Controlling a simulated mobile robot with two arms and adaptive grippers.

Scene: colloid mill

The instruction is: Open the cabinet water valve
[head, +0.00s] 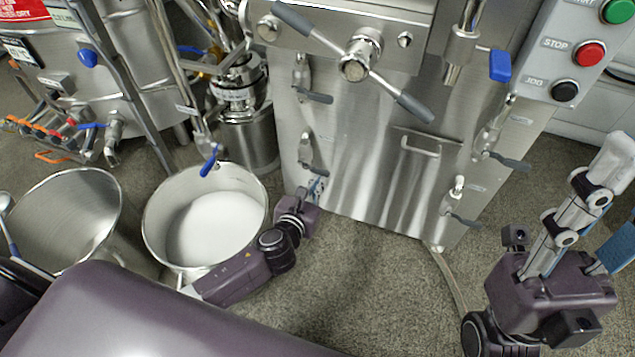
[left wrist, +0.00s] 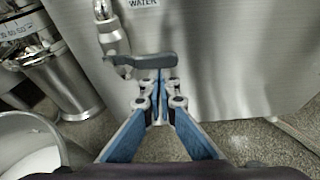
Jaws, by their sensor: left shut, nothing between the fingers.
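The water valve on the cabinet front has a dark grey lever (left wrist: 140,60) on a steel body (left wrist: 112,35), below a WATER label (left wrist: 143,3). The lever lies roughly crosswise in the left wrist view. In the head view this appears to be the lower left valve (head: 308,160). My left gripper (left wrist: 160,78) is shut and empty, its fingertips right at the lever; I cannot tell whether they touch it. In the head view my left gripper (head: 316,186) is just below the valve. My right gripper (head: 608,180) is raised at the right, away from the cabinet, partly out of frame.
A steel pot of white material (head: 215,225) stands left of my left gripper, with an empty pot (head: 70,215) beyond. Other grey-levered valves (head: 460,205) and a drawer handle (head: 420,146) are on the cabinet. The floor (head: 385,285) before it is clear.

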